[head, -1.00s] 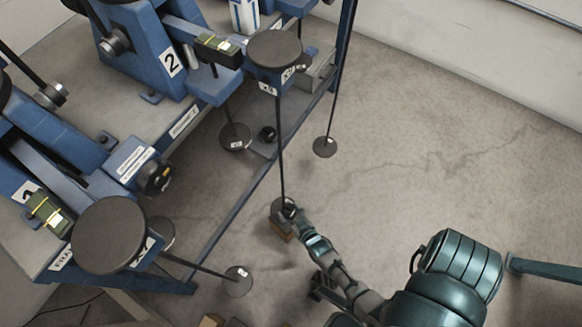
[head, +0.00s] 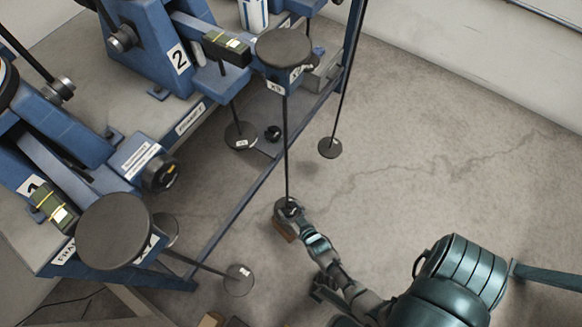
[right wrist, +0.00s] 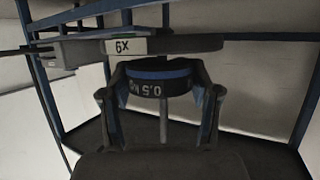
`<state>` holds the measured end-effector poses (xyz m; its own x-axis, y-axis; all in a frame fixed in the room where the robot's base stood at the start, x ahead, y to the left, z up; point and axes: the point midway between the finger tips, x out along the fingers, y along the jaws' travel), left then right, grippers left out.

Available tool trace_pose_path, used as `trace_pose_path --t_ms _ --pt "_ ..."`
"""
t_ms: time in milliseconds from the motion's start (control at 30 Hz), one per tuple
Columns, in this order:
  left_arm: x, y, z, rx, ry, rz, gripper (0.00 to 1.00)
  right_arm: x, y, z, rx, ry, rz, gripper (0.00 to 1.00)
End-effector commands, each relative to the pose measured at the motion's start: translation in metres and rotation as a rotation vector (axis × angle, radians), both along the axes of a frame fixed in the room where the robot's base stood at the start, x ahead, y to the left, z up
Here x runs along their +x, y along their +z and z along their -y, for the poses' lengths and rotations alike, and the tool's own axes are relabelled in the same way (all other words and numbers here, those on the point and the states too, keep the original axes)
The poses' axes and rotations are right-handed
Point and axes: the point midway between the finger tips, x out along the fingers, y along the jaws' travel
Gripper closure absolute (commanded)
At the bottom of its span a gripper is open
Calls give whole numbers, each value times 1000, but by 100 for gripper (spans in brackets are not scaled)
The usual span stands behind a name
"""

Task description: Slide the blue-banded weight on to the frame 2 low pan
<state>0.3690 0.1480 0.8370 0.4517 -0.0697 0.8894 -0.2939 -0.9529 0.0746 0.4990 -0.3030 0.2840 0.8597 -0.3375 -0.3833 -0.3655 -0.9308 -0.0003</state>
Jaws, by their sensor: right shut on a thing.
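The blue-banded weight (right wrist: 158,80) is a dark disc with a blue band and white lettering that appears to read 0.5. My right gripper (right wrist: 160,98) is shut on it, a finger on each side. In the head view my right gripper (head: 287,212) is at the lower end of the thin rod (head: 286,150) hanging under the round plate (head: 284,48) by frame 2 (head: 179,58). A grey rod (right wrist: 163,128) shows just below the weight in the wrist view. The low pan is not clearly visible at my gripper; I cannot tell whether the weight touches it.
Other hanging pans (head: 330,148), (head: 240,135) and (head: 239,280) surround the work spot. A blue frame rail (head: 232,213) runs to the left of my gripper. A large round plate (head: 114,231) stands at lower left.

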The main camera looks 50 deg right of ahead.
Motion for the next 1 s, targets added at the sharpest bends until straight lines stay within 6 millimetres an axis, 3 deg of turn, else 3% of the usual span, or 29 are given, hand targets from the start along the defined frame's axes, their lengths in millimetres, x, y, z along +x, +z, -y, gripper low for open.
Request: trace_pose_path --t_ms 500,1000 --pt "0 -2 0 0 0 -3 60 12 1 -1 2 2 4 84" --pt "0 -2 0 -1 0 -1 60 13 0 1 -1 1 3 84"
